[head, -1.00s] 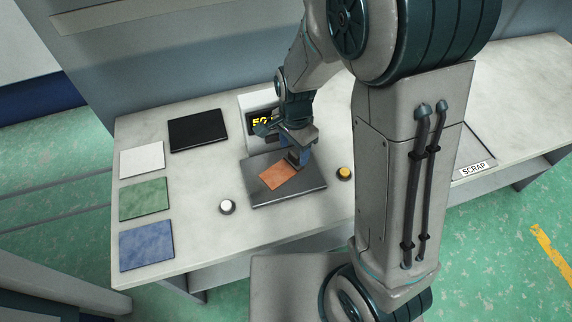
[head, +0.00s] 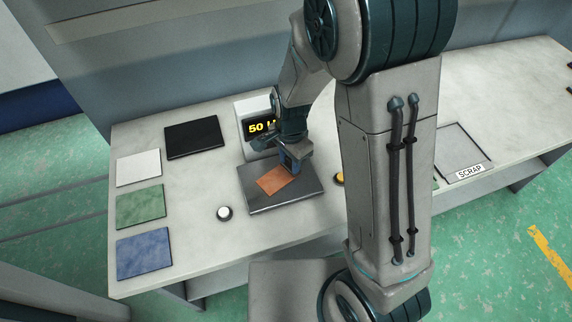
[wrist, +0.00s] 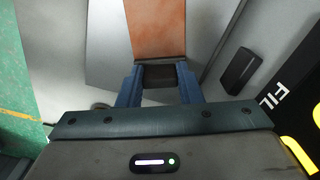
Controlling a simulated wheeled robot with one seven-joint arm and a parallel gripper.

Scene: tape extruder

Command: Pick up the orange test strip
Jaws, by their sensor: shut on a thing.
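The orange test strip (head: 274,181) is a flat orange piece over the dark grey plate (head: 260,205) of the device on the bench. In the head view I cannot tell whether it rests on the plate or is slightly above it. My gripper (head: 291,166) is at the strip's far right end, pointing down. In the wrist view the orange strip (wrist: 158,28) extends away from my gripper (wrist: 158,88). The fingers are shut on its near end, where a dark part shows between them.
A display (head: 262,126) reading 50 stands behind the plate. A white button (head: 224,213) is left of the plate; a yellow one (head: 340,179) is partly hidden by my arm. Black (head: 194,139), white (head: 138,167), green (head: 140,206) and blue (head: 144,253) squares lie left. A SCRAP area (head: 462,150) is right.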

